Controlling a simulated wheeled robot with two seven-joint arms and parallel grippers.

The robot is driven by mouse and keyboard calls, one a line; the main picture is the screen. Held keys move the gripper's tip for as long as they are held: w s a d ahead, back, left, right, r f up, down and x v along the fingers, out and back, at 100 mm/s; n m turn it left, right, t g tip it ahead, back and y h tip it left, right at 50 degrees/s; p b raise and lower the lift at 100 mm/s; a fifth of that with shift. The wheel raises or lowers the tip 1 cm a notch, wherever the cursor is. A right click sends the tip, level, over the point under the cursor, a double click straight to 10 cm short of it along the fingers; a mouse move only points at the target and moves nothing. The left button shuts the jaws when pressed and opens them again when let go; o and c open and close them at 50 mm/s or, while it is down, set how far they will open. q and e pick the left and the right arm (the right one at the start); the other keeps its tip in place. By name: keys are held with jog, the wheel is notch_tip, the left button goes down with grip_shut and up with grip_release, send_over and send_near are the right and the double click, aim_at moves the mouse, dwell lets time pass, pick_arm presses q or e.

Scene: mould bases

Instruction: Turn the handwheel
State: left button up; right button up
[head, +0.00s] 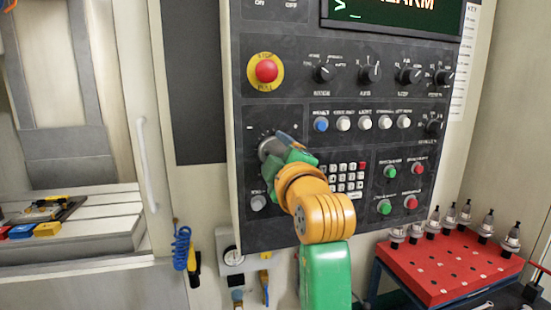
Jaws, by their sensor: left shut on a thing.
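The handwheel (268,146) is a grey round knob on the dark control panel (300,222), below the red emergency stop button. A dial with minus and plus marks shows around it. My left gripper (277,154) is at the handwheel and shut on it, with the green and orange arm coming up from below. The fingers and wrist hide much of the wheel and its lower right side. My right gripper is not in view.
An emergency stop button (266,71) sits above the handwheel. Several selector knobs, coloured buttons and a keypad (347,179) lie to the right. A red tool rack (440,270) with several tool holders stands at the lower right. A blue coiled hose (181,247) hangs at the lower left.

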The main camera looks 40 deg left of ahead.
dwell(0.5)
pick_arm(q)
jog(key=o, duration=1.3)
jog(key=b+v, duration=0.3)
jog(key=v, duration=0.4)
